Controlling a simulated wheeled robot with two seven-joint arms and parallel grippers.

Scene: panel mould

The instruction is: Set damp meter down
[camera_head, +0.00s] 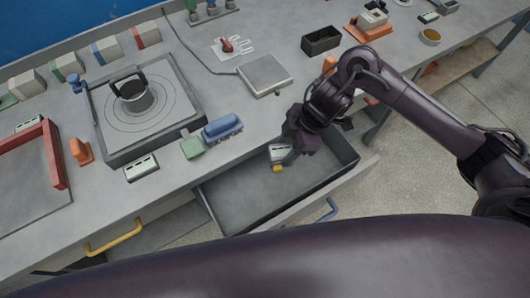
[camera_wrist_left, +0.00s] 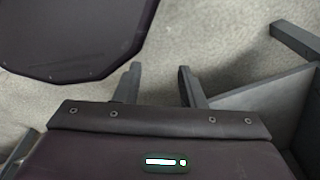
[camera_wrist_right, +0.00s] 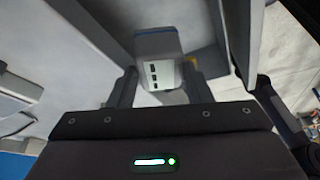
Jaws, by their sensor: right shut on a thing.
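The damp meter, a pale box with dark slots, shows at my right gripper (camera_head: 284,157) in the head view. In the right wrist view, the damp meter (camera_wrist_right: 158,68) sits between the two fingers, with a blue band at its far end. My right gripper is shut on it, over the open drawer (camera_head: 235,206). I cannot tell whether the meter touches the drawer floor. A small yellow piece (camera_head: 277,169) shows beside it; whether it belongs to the meter is unclear. My left gripper (camera_wrist_left: 157,85) is open and empty above the floor, outside the head view.
Similar slotted boxes lie on the bench, one near the front edge (camera_head: 141,168). A blue brush-like block (camera_head: 222,128) and a green block (camera_head: 192,148) stand behind the drawer. The drawer walls surround my right gripper. The drawer's left part is clear.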

